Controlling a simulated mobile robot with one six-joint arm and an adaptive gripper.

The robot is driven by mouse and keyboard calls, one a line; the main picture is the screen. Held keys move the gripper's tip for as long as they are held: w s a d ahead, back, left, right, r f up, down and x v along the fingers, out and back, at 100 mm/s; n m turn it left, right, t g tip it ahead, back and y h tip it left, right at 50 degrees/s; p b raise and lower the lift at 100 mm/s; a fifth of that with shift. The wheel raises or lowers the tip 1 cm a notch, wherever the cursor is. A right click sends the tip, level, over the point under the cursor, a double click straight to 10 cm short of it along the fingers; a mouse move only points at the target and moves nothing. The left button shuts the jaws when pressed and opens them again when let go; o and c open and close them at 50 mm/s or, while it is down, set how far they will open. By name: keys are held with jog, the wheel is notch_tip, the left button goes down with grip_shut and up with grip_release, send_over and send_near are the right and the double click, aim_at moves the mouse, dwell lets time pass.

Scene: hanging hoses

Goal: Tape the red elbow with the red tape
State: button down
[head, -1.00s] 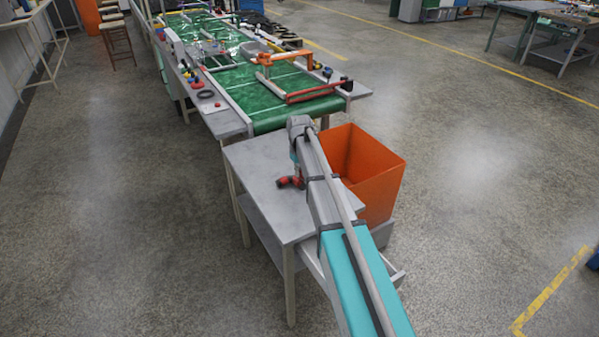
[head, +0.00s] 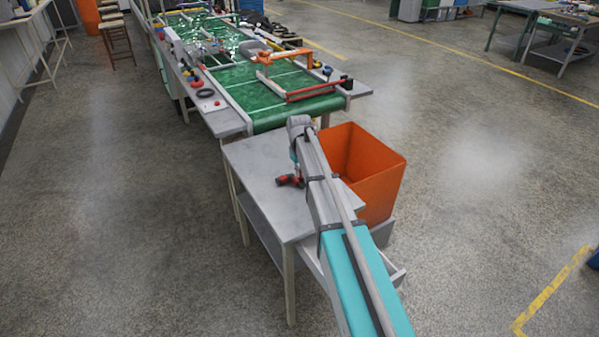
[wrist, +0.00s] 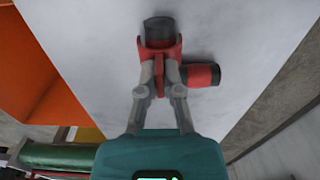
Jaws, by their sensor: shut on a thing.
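A red elbow with dark ends (head: 289,180) is over the grey side table, just left of my arm in the head view. In the wrist view, the red elbow (wrist: 160,44) has one dark-mouthed end pointing up the picture and a second red branch out to the right. My gripper (wrist: 160,66) is shut on the red elbow, one finger on each side of its body. In the head view my arm hides the gripper. I cannot tell whether the elbow touches the tabletop. I cannot make out the red tape for certain in either view.
The grey side table (head: 262,205) is mostly bare. An orange bin (head: 378,188) stands close to its right. Behind is a green-topped bench (head: 270,115) with a red bar and an orange pipe frame (head: 285,57). A black ring (head: 205,93) and small coloured pieces lie along its left edge.

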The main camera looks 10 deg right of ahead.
jog(key=shift+f+b, duration=0.4)
dwell(0.3)
jog(key=c, duration=0.7)
grip_release()
jog(key=s+a+m, duration=0.2)
jog(key=s+m, duration=0.2)
jog(key=s, duration=2.5)
jog(key=r+p, duration=1.5)
jog(key=shift+d+r, duration=0.2)
jog(key=shift+d, duration=0.05)
